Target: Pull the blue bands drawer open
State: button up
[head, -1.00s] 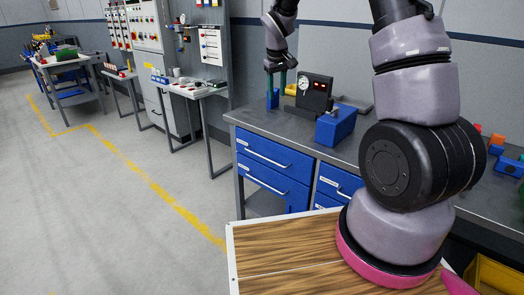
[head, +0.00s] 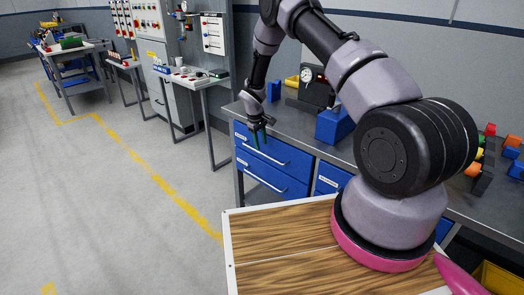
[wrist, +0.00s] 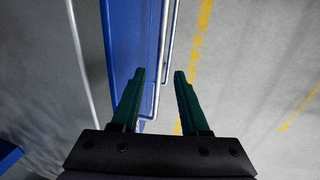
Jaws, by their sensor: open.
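The bench front has an upper blue drawer (head: 296,163) and a lower blue drawer (head: 292,188) in its left column, each with a pale bar handle and a small label. Another blue drawer (head: 328,178) is partly hidden at the right. The labels are too small to read, so I cannot tell which is the bands drawer. All look closed. My gripper (head: 259,138) is open and empty, fingers pointing down, in front of the upper drawer near its handle. In the wrist view (wrist: 160,74), two bar handles (wrist: 165,60) run between and beyond the green fingers; contact is not visible.
The grey bench top (head: 290,118) holds a gauge box (head: 313,88), a blue block (head: 334,125) and coloured pieces at the right. A wooden-topped surface (head: 280,240) is in front. The floor (head: 120,200) at the left is clear.

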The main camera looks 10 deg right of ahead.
aim_at(262, 154)
jog(key=shift+w+d+f, duration=0.15)
jog(key=shift+d+f, duration=0.05)
jog(key=shift+f, duration=0.95)
jog(key=shift+w+d+f, duration=0.15)
jog(key=shift+f, duration=1)
grip_shut()
